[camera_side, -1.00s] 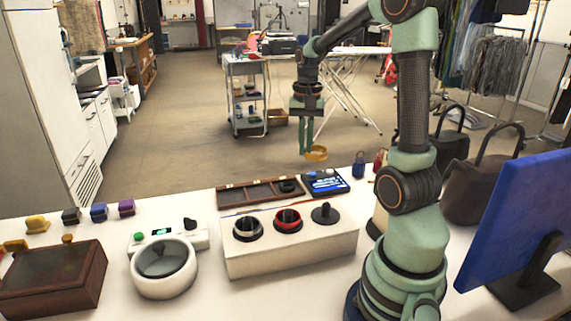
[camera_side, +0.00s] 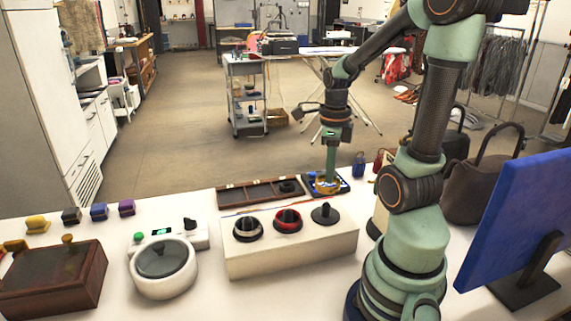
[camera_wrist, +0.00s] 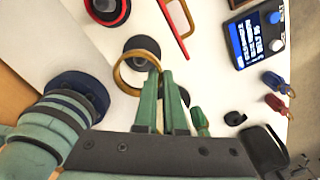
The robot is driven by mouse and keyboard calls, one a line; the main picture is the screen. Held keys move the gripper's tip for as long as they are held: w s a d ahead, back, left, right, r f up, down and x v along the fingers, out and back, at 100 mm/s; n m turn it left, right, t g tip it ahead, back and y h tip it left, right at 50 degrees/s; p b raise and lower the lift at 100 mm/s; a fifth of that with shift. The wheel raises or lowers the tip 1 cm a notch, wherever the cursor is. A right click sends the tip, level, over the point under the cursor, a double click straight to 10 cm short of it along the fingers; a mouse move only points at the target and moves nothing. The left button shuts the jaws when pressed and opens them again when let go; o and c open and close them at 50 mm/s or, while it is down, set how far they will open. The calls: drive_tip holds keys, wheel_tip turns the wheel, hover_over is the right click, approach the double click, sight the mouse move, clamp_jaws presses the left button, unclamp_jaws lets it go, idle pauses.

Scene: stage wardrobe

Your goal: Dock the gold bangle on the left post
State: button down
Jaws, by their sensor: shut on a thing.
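My gripper (camera_side: 330,181) is shut on the gold bangle (camera_side: 326,187), which hangs at the fingertips. In the wrist view my gripper (camera_wrist: 160,76) pinches one side of the gold bangle (camera_wrist: 118,76), and the ring overlaps the bare dark post (camera_wrist: 140,45). In the side view the bangle appears above or behind that right-hand post (camera_side: 326,212); its exact distance is unclear. The middle post (camera_side: 288,217) has a red ring around its base. The picture-left post (camera_side: 248,227) has a pale and dark ring around it. All three stand on a white block (camera_side: 290,251).
A shallow compartment tray (camera_side: 236,198) and a blue-screen device (camera_side: 343,183) lie behind the block. A round white bowl device (camera_side: 163,285) is left of the block. A blue panel (camera_side: 520,215) stands at right.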

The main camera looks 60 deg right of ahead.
sight(331, 194)
drive_tip(key=shift+s+a+f+m, duration=0.15)
drive_tip(key=shift+s+f+m, duration=0.1)
drive_tip(key=shift+m, duration=0.3)
drive_tip(key=shift+s+a+f+m, duration=0.1)
drive_tip(key=shift+s+f+m, duration=0.1)
drive_tip(key=shift+m, duration=0.35)
drive_tip(key=shift+f, duration=2.65)
drive_tip(key=shift+f, duration=0.6)
drive_tip(key=c, duration=1.3)
unclamp_jaws()
drive_tip(key=shift+r, duration=5.5)
